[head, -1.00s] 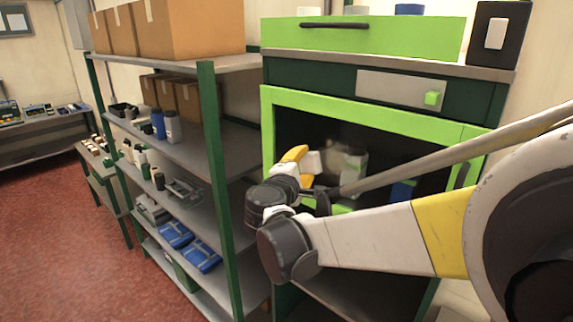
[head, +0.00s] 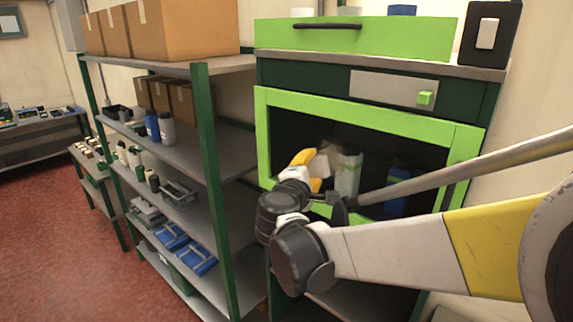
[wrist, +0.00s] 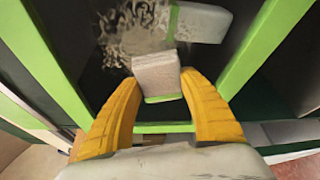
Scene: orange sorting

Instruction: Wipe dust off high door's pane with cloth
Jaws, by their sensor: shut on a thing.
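The cabinet door has a lime-green frame (head: 262,145) around a dark glass pane (head: 290,128). In the wrist view the pane carries a pale, swirled dust patch (wrist: 125,28), with darker streaks in it, at upper left. In the head view the dust is barely visible. My gripper (head: 312,170) is at the lower left of the pane. Its yellow fingers are shut on the whitish folded cloth (wrist: 156,72), which shows small in the head view (head: 322,164). The cloth is at or very near the glass, below the dust; contact cannot be told.
Behind the pane stand a pale bottle with a green band (head: 346,174) and a blue container (head: 397,190). A lime-green drawer (head: 365,38) and a control panel (head: 385,86) are above. A loaded metal shelf (head: 180,150) stands close on the left.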

